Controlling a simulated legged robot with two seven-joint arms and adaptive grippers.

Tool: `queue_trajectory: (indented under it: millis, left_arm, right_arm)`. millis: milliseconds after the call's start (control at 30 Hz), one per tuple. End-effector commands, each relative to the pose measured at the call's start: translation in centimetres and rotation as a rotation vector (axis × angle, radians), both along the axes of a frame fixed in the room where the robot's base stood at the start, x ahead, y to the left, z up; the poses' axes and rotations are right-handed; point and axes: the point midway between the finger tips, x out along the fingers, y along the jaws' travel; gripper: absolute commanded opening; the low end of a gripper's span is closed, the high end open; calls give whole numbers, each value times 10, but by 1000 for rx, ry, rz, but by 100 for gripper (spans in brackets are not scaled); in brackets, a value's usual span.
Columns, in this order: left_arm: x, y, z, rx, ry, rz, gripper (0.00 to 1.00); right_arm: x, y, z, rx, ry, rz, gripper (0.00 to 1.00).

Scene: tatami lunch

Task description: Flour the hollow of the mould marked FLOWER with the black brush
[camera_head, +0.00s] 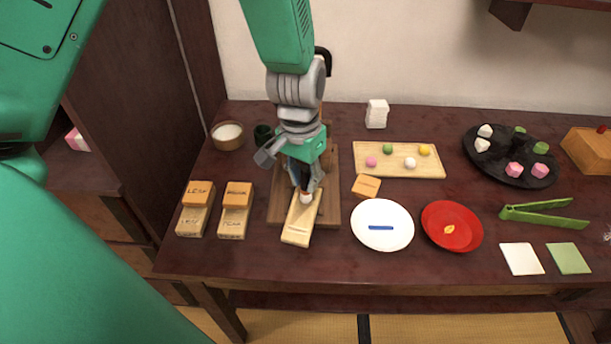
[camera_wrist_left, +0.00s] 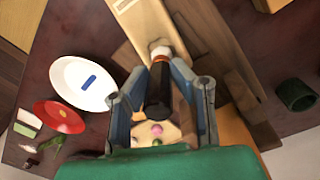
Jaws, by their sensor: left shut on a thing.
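My left gripper (camera_head: 305,182) is shut on the black brush, seen in the left wrist view with its dark handle (camera_wrist_left: 158,88) between the fingers. The brush's pale bristle tip (camera_head: 306,198) points down over the far part of a light wooden mould (camera_head: 298,226). The mould lies tilted on a brown wooden board (camera_head: 332,192) and also shows in the left wrist view (camera_wrist_left: 132,12). I cannot tell whether the bristles touch it. Its hollow and any marking are not readable here; the gripper hides its far end. My right gripper is not in view.
Two labelled mould pairs (camera_head: 194,222) (camera_head: 233,223) stand left of the board, with a bowl of white powder (camera_head: 228,136) and a dark green cup (camera_head: 263,135) behind. An orange-tan block (camera_head: 366,186), white plate (camera_head: 383,240), red plate (camera_head: 453,239) and sweets board (camera_head: 391,171) lie right.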

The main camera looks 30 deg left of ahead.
Motion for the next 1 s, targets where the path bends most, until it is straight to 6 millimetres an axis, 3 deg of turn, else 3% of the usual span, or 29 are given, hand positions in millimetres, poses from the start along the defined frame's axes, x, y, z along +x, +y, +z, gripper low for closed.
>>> queue_trajectory:
  millis: [1000]
  left_arm:
    - [1, -2, -9, 0, 0, 0, 0]
  right_arm:
    - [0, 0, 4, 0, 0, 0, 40]
